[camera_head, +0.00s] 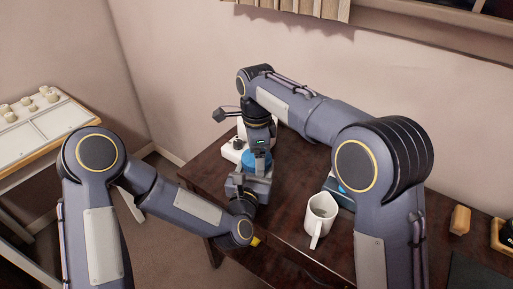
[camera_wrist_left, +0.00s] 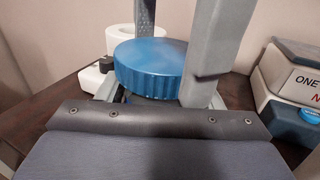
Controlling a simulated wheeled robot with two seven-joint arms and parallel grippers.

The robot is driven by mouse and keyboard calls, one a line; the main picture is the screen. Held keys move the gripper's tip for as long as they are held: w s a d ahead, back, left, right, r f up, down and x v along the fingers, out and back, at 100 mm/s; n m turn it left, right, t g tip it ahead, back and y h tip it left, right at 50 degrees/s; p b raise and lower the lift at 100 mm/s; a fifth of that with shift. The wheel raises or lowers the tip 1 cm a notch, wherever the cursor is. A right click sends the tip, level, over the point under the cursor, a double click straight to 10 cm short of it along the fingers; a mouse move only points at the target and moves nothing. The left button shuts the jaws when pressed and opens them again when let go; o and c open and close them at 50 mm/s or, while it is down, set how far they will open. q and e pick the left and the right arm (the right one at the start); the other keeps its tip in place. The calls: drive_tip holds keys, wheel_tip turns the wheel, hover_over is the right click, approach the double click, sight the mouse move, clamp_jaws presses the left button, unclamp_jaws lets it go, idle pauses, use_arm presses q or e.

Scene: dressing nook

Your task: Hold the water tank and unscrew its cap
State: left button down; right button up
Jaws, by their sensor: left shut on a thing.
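The water tank's blue ridged cap (camera_head: 257,160) shows near the far left of the dark table, and close up in the left wrist view (camera_wrist_left: 150,68). My left gripper (camera_head: 254,178) is shut on the tank just below the cap. The tank body is almost wholly hidden by this gripper. My right gripper (camera_head: 259,148) points down over the cap. In the left wrist view one of its fingers stands behind the cap and the other (camera_wrist_left: 207,55) at the cap's right edge. I cannot tell whether they touch it.
A white appliance (camera_head: 229,151) with a black knob stands left of the tank. A white mug (camera_head: 321,212) and a labelled box (camera_wrist_left: 300,75) are to the right. A wooden block (camera_head: 459,220) lies further right. A side table (camera_head: 40,130) stands at left.

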drive_tip(key=c, duration=0.8)
drive_tip(key=n, duration=0.4)
drive_tip(key=shift+n, duration=0.3)
drive_tip(key=shift+c, duration=0.2)
drive_tip(key=n, duration=0.5)
drive_tip(key=shift+w, duration=0.1)
drive_tip(key=n, duration=0.5)
drive_tip(key=shift+r+n, duration=0.1)
drive_tip(key=shift+n, duration=1.4)
drive_tip(key=n, duration=1.8)
drive_tip(key=shift+a+r, duration=0.1)
drive_tip(key=shift+f, duration=0.4)
drive_tip(key=shift+r, duration=0.1)
